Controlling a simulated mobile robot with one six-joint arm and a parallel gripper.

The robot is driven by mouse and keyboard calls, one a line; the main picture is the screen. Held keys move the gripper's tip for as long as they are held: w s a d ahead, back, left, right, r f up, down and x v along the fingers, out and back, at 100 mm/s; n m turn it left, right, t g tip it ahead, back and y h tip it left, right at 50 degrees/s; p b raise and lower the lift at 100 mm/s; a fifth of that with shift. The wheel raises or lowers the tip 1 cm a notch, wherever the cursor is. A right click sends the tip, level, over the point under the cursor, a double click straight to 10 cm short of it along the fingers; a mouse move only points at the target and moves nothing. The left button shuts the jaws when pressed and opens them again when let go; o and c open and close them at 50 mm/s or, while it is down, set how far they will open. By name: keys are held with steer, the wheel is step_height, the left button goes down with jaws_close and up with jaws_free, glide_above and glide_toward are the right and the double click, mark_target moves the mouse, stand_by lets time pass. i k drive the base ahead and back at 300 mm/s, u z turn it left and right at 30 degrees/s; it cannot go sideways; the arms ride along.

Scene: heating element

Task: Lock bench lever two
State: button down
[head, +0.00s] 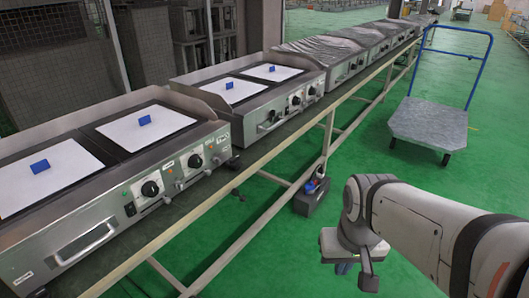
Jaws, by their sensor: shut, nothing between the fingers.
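A long metal bench (262,150) carries a row of heating units and runs from the lower left to the far right. My gripper (356,272) is at the lower right, pointing down over the green floor. It is shut and empty, well to the right of the bench and apart from it. Part of its fingers is hidden by its own body.
The near heating unit (130,209) has knobs and white plates with blue blocks; a similar unit (290,106) stands behind it. A dark grey box (311,199) with red and blue items sits by the bench legs. A blue-handled cart (430,122) stands right. Green floor lies open between.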

mark_target(240, 196)
steer(key=z, duration=5.65)
steer(key=k, duration=0.9)
steer(key=u, duration=5.75)
